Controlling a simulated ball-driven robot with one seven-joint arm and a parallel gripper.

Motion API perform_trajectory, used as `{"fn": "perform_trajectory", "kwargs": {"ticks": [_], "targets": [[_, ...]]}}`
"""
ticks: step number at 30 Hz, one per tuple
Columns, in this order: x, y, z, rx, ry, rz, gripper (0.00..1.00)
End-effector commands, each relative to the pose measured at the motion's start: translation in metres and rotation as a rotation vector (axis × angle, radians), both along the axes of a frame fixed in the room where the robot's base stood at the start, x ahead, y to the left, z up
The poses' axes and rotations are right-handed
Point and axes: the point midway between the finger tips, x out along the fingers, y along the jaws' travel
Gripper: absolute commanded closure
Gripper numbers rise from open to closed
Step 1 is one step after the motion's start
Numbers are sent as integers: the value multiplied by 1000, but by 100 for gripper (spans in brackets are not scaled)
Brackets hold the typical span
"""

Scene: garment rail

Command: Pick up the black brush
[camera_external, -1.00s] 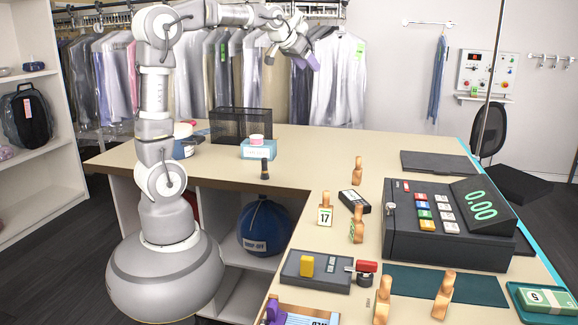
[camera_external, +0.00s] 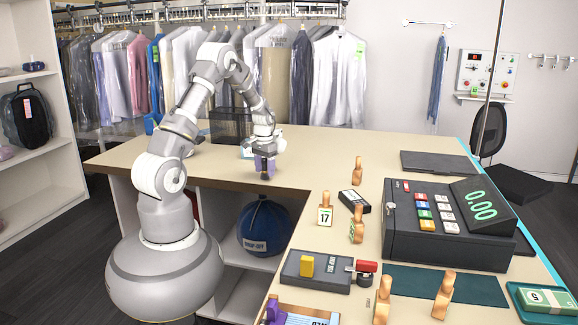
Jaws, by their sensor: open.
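The black brush (camera_external: 265,177) stands upright on the counter near its front edge, left of centre. Only its dark lower end shows clearly; the upper part is hidden by my gripper. My gripper (camera_external: 265,167), with purple fingers, points down at the brush from above. The fingers are open and overlap the brush in the picture. I cannot tell whether they touch it.
A black mesh box (camera_external: 231,124) stands behind my arm at the back of the counter (camera_external: 330,150). A light blue box is mostly hidden behind my gripper. Wooden number stands (camera_external: 325,209), a stapler-like black item (camera_external: 354,201) and the cash register (camera_external: 440,222) lie right.

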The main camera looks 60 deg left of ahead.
Motion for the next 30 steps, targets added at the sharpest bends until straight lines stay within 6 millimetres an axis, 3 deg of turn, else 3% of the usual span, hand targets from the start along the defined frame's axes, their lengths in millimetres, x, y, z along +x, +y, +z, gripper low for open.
{"fn": "perform_trajectory", "kwargs": {"ticks": [2, 8, 16, 25, 30], "targets": [[0, 0, -10, 0, 0, 0, 38], [0, 0, -9, 0, -1, 0, 38], [0, 0, -9, 0, -1, 0, 98], [0, 0, -6, 1, -2, 0, 98], [1, 0, 9, 2, -3, 0, 98]]}}
